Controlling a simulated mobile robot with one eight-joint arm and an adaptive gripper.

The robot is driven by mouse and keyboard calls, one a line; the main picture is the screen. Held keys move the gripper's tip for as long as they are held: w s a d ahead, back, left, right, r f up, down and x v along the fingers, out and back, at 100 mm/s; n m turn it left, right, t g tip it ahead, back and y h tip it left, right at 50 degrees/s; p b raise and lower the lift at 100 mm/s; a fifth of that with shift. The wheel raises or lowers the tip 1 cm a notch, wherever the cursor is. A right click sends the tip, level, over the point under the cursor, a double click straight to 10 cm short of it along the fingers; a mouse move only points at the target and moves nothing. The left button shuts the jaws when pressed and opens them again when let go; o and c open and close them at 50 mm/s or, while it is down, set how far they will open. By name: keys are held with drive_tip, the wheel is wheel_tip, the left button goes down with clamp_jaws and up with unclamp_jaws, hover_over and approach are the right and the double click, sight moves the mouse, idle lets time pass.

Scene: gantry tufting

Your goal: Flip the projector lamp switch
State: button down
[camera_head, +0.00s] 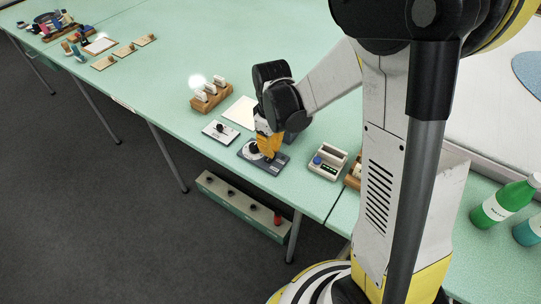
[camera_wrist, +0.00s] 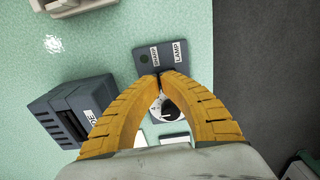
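A dark grey panel (camera_head: 273,166) lies on the green table under my gripper. In the wrist view the panel (camera_wrist: 148,50) shows a white LAMP label and a second white label beside it. A round black and white dial (camera_wrist: 168,110) shows between my fingers. My gripper (camera_head: 270,156) points down at the panel. Its two yellow fingers arch together in the wrist view (camera_wrist: 158,74), with their tips nearly meeting just by the labels. The switch itself is hidden or too small to make out at the tips.
A white plate with a black knob (camera_head: 220,131) lies left of the panel. A beige box with a blue knob (camera_head: 327,161) stands to the right. A dark box (camera_wrist: 70,112) is close to my left finger. A wooden block with lit pieces (camera_head: 211,97) stands behind.

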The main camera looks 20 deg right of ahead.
drive_tip(key=shift+f+b, duration=0.5)
drive_tip(key=shift+f, duration=0.1)
drive_tip(key=shift+r, duration=0.15)
drive_tip(key=shift+r+p, duration=2.65)
drive_tip(key=shift+r, duration=0.75)
drive_tip(key=shift+r, duration=0.15)
drive_tip(key=s+r+m+t, duration=0.7)
drive_tip(key=s+r, duration=0.5)
drive_tip(key=r, duration=0.3)
drive_tip(key=shift+s+r, duration=0.15)
drive_tip(key=shift+s, duration=0.25)
